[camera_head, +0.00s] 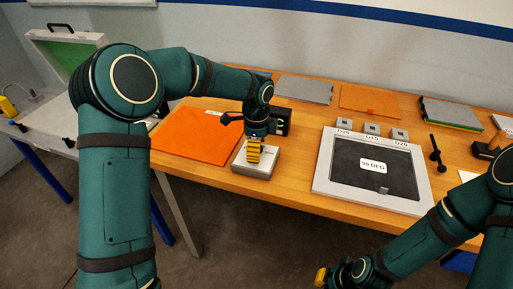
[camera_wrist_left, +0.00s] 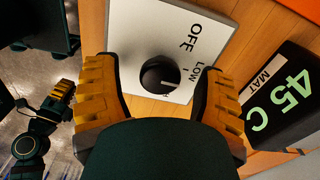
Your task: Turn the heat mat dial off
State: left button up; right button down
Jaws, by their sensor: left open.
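The heat mat control is a pale box (camera_head: 256,163) on the bench. In the left wrist view, its white face (camera_wrist_left: 135,25) carries a black round dial (camera_wrist_left: 160,74). The dial's white pointer line is turned to the picture's right, on the LOW side and away from the OFF label. My left gripper (camera_head: 254,150) is over the box in the head view. In the left wrist view, its yellow fingers stand open on both sides of the dial, with gaps visible. My right gripper (camera_head: 322,277) is low in front of the bench; its opening is unclear.
A black display (camera_wrist_left: 274,98) reading 45 C MAT stands beside the box. An orange sheet (camera_head: 196,135) lies to the left. A white-framed dark panel (camera_head: 318,178) marked 90 DEG lies to the right, with small grey blocks (camera_head: 372,128) behind it.

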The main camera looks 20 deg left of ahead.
pick_arm(q)
grip_shut()
jog(key=shift+n, duration=0.3)
jog(key=n+p, duration=0.1)
jog(key=n, duration=0.1)
jog(key=shift+r+n, duration=0.1)
jog(key=shift+n, duration=0.2)
jog(key=n+p, duration=0.1)
jog(key=n, duration=0.1)
jog(key=shift+n, duration=0.4)
jog(key=n+p, duration=0.1)
jog(key=n, duration=0.4)
jog(key=shift+n, duration=0.4)
